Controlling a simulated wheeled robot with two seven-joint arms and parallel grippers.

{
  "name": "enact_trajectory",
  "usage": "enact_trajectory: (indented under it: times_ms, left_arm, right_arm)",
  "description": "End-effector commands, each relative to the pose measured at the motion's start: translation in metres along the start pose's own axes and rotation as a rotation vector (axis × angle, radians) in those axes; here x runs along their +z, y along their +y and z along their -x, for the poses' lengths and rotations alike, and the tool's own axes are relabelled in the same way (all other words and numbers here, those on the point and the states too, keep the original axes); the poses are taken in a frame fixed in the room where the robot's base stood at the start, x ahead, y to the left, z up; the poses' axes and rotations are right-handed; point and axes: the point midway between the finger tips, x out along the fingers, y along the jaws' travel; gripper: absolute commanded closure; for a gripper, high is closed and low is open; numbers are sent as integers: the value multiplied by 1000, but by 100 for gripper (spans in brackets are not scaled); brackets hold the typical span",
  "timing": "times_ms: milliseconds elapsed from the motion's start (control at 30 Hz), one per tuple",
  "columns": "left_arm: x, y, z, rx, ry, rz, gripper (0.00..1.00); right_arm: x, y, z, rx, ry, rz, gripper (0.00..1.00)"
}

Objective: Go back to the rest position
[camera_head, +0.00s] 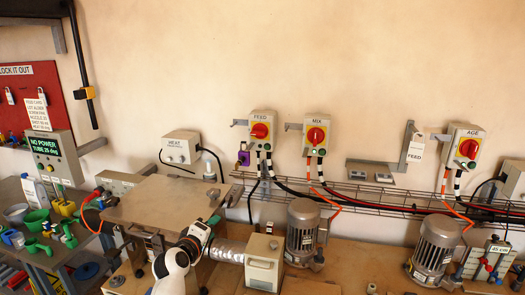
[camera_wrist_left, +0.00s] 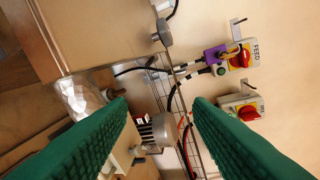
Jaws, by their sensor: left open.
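My left arm's white and black wrist (camera_head: 196,238) comes up from the bottom in the head view, in front of the beige box with a flat top. In the left wrist view the two green ribbed fingers of my left gripper (camera_wrist_left: 160,100) stand wide apart with nothing held between them. A finned motor (camera_wrist_left: 156,130) shows beyond the gap, apart from the fingers. The fingertips are hard to make out in the head view. My right gripper shows in neither view.
The flat-topped box (camera_head: 150,203) is close to my left wrist. Motors (camera_head: 302,232) (camera_head: 434,248) stand to the right. A wire cable tray (camera_head: 350,190) runs along the wall below the FEED switch (camera_head: 262,130), with a purple padlock (camera_head: 243,157) beside it. The upper wall is clear.

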Motion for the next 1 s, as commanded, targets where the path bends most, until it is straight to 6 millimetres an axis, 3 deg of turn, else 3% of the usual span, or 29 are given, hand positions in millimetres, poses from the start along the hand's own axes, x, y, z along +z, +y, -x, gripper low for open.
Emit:
enact_trajectory:
  times_ms: [33,200,300,400,600,1000]
  left_arm:
    - [-12,34,23,72,32,-99,54]
    - [-58,118,107,292,192,-428,54]
    - [-85,156,165,408,310,-604,54]
    - [-107,179,219,497,423,-747,54]
    - [-133,199,295,598,587,-912,54]
    - [-160,205,402,699,827,-1093,54]
  right_arm:
    - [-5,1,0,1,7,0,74]
    - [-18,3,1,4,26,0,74]
    - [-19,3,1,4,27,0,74]
    - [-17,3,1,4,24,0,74]
    - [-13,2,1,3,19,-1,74]
    - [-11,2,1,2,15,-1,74]
